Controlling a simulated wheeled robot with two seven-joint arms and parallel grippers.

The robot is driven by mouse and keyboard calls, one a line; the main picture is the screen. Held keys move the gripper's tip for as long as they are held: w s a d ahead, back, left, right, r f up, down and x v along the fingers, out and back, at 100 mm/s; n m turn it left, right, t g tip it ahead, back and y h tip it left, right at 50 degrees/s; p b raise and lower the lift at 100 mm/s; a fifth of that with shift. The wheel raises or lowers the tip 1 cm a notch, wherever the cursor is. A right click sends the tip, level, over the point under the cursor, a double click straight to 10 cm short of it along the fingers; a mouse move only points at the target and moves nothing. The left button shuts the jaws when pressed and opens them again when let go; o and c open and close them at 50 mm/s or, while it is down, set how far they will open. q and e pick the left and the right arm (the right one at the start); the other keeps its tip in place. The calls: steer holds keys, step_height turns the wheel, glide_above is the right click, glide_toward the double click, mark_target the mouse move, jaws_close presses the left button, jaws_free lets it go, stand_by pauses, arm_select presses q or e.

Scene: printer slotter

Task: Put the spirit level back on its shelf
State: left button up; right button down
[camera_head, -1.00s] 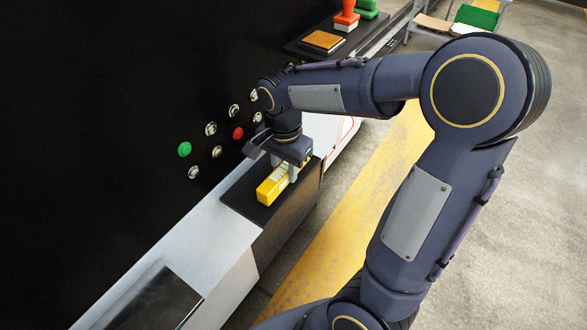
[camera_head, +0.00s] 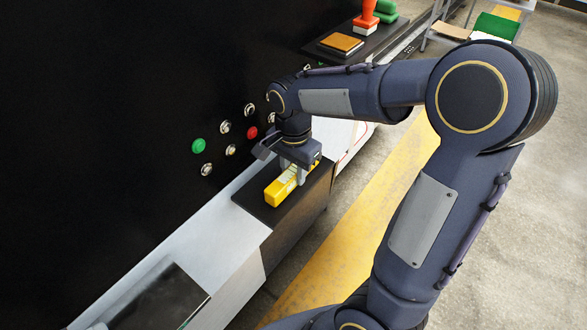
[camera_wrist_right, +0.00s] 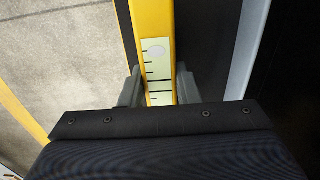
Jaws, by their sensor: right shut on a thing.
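The yellow spirit level (camera_head: 277,193) lies along a black shelf (camera_head: 258,210) in the head view, its near end showing and its far end hidden under my right gripper. My right gripper (camera_head: 292,177) points down over it and is shut on it. In the right wrist view the level (camera_wrist_right: 153,30), with a pale marked strip, runs between the two fingers of the right gripper (camera_wrist_right: 160,92). I cannot tell whether the level touches the shelf or is just above it. My left gripper is not in view.
A black panel with a green button (camera_head: 198,146), a red button (camera_head: 252,132) and several metal knobs rises behind the shelf. A dark plate (camera_head: 165,300) lies on the grey ledge (camera_head: 215,238) at the near left. A red stamp (camera_head: 367,14) stands on a far black shelf.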

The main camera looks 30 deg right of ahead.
mark_target(294, 170)
steer(key=shift+f+b, duration=0.3)
steer(key=shift+f, duration=0.2)
steer(key=c, duration=1)
jaws_free()
step_height(294, 170, up, 8)
steer(key=shift+f, duration=0.1)
steer(key=s+a+f+n+t+y, duration=0.1)
steer(key=s+n+t, duration=0.1)
steer(key=s+n, duration=0.2)
steer(key=s+a+f+n+t+y, duration=0.1)
steer(key=s+n, duration=0.3)
steer(key=s, duration=0.3)
steer(key=s+a+f+n+t+y, duration=0.1)
steer(key=s+a+n+t, duration=0.1)
steer(key=s+n, duration=0.2)
steer(key=shift+s+t+y, duration=0.3)
steer(key=shift+s+y, duration=0.1)
steer(key=shift+s, duration=0.6)
